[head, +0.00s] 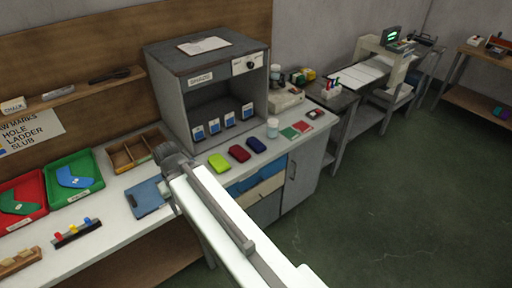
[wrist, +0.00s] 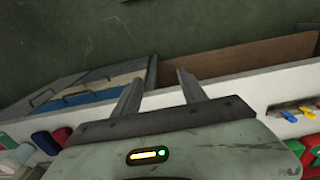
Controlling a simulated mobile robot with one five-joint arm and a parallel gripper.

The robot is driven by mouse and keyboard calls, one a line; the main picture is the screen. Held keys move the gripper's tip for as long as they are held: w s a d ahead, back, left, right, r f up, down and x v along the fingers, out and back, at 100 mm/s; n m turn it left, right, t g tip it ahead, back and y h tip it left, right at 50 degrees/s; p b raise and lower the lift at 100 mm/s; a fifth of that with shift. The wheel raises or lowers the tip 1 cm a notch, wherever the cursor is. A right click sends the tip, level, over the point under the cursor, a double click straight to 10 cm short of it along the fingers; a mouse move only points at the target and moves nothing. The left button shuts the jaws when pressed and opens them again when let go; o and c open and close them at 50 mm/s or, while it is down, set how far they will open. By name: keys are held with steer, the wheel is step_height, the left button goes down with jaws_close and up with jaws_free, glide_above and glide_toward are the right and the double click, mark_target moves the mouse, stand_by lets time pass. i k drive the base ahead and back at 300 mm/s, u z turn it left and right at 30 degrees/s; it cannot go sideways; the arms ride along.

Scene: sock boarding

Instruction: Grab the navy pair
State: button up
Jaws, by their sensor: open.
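The navy pair (head: 256,145) is a small dark blue folded bundle on the white bench top in the head view.
A grey cabinet (head: 180,105) with several blue-labelled items inside stands behind the row. Red (head: 40,215) and green trays (head: 98,187), a wooden divided box (head: 122,160) and a blue clipboard (head: 146,197) are left.

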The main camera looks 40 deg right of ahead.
mark_target(257, 146)
steer(key=z, duration=2.45)
steer(key=k, duration=0.9)
steer(key=u, duration=1.9)
steer(key=i, duration=1.4)
